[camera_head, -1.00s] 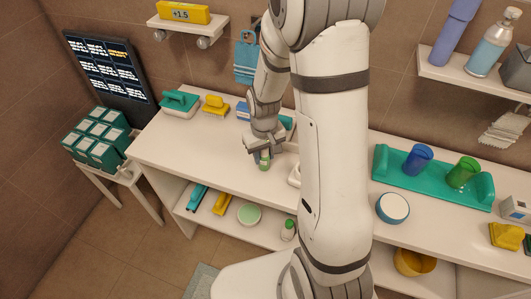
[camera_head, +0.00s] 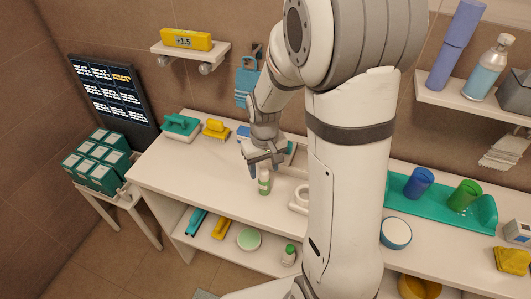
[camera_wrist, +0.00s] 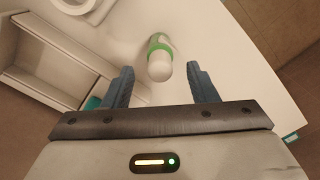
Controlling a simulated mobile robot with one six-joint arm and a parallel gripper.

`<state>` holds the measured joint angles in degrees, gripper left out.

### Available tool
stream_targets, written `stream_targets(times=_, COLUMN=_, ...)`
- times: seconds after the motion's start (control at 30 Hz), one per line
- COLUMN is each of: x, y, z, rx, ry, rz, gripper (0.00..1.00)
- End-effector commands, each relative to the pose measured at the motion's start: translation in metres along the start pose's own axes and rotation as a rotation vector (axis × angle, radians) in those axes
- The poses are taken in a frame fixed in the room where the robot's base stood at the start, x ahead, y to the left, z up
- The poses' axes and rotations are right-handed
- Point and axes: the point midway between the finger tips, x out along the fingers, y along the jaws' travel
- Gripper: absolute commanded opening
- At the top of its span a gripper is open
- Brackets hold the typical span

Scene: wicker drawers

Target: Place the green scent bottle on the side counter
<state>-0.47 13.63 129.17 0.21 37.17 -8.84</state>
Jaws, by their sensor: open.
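A small pale bottle with a green band (camera_head: 264,183) stands on the long white counter (camera_head: 215,165), close to its front edge. My gripper (camera_head: 266,168) is right by its top end. In the wrist view the bottle's white end and green band (camera_wrist: 159,45) lie between and just beyond my two blue fingers (camera_wrist: 161,84). The fingers are apart, with a gap on both sides of the bottle. A small white side table (camera_head: 120,199) at the left holds several teal boxes.
A white ring-shaped item (camera_head: 299,199) stands right of the bottle. Another bottle (camera_head: 289,257) is on the lower shelf. The counter left of the bottle is clear.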

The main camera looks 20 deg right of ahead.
Motion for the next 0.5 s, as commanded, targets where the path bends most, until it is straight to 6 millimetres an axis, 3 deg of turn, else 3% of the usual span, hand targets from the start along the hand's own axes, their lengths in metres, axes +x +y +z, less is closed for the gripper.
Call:
stream_targets(times=0.2, x=-0.044, y=0.0, z=0.0, rx=0.001, ry=0.004, rz=0.001, gripper=0.53)
stream_targets(times=0.5, x=-0.075, y=-0.001, z=0.007, rx=0.009, ry=0.016, rz=0.003, gripper=0.53)
